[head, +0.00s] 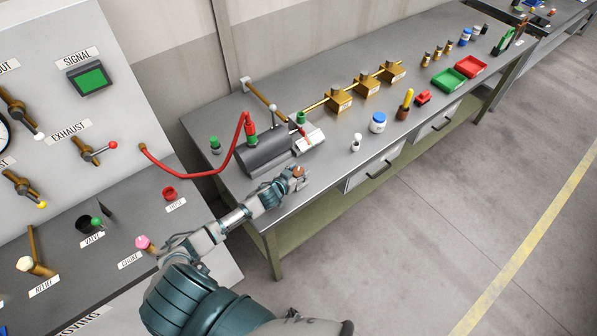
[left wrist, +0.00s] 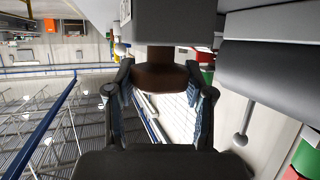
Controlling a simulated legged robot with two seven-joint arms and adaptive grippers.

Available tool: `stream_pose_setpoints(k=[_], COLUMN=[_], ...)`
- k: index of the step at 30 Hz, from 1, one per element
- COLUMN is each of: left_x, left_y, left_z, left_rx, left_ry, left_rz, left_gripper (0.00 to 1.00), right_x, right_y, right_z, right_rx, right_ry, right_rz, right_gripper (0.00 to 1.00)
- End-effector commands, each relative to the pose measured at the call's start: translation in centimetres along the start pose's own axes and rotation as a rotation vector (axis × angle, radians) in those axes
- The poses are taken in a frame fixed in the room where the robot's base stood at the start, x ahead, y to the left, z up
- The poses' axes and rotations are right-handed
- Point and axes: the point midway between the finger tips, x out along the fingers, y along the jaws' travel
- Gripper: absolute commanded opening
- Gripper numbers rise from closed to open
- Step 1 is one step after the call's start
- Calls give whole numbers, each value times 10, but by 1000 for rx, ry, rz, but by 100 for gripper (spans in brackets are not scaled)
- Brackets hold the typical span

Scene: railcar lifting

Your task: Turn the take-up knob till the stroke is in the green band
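The brake cylinder (head: 262,153) is a grey drum lying on the bench, with a red hose joined at its green fitting. A white plate (head: 310,139) with a red pointer sits at its right end; its markings and any green band are too small to read. The brown take-up knob (head: 298,171) is at the near side. My left gripper (head: 296,174) reaches it from the lower left. In the left wrist view the knob (left wrist: 160,77) lies between both fingertips, which appear to touch its sides. My right gripper is not in view.
The red hose (head: 218,168) runs from the control panel (head: 60,100) to the cylinder. Brass valves (head: 367,85), a blue-lidded jar (head: 378,122), and green and red trays (head: 449,79) stand farther right on the bench (head: 225,120). The bench front edge lies near the knob.

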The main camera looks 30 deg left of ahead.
Motion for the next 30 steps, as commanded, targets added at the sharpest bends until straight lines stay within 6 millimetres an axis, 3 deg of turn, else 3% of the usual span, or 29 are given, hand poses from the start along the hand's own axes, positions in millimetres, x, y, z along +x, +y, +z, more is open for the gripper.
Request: stream_pose_setpoints(k=[1,3,14,17,24,30], left_x=[0,0,-4,-16,-69,-103], left_y=[-1,-1,0,0,-1,-1], left_z=[1,1,1,2,3,3], left_rx=[1,1,0,0,1,-1], left_ry=[-2,-2,-1,-2,-5,-5], left_rz=[-3,-2,-1,0,0,-1], left_gripper=[65,78,78,78,78,78], right_x=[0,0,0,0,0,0], right_y=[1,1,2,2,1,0], right_z=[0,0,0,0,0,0], right_rx=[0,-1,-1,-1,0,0], right_ry=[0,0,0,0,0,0], right_rz=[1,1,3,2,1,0], right_gripper=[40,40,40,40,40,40])
